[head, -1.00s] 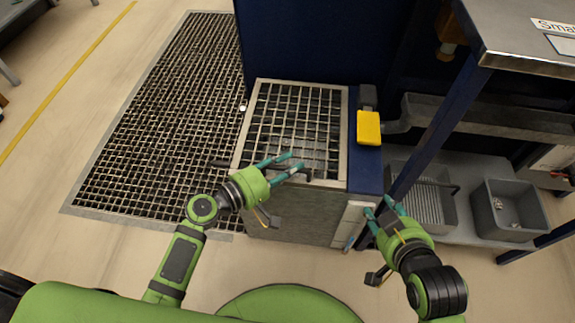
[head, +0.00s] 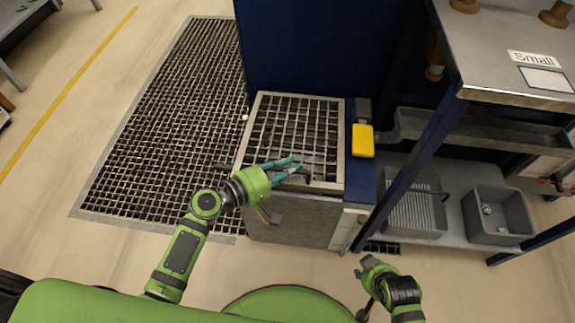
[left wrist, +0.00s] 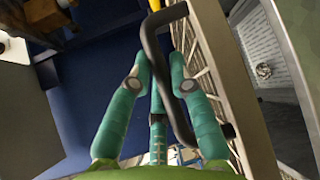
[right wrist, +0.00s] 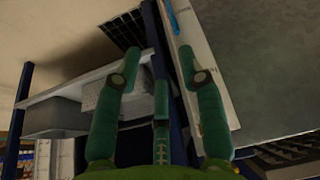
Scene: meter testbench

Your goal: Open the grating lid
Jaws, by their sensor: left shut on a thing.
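The grating lid (head: 297,120) is a pale-framed metal grid lying flat on top of the grey box (head: 290,229) against the dark blue panel. A dark bent handle (left wrist: 152,45) sits at the lid's front edge. My left gripper (head: 292,170) is shut on the handle; in the left wrist view its teal fingers (left wrist: 160,90) are on both sides of the bar. My right gripper (head: 362,266) is low, to the right of the box's front, apart from it. In the right wrist view its fingers (right wrist: 160,75) are spread with nothing between them.
A yellow block (head: 363,141) is on the blue post right of the lid. A metal table (head: 510,60) and a shelf with grey bins (head: 497,215) stand at the right. A larger floor grating (head: 160,120) lies at the left. The floor in front is clear.

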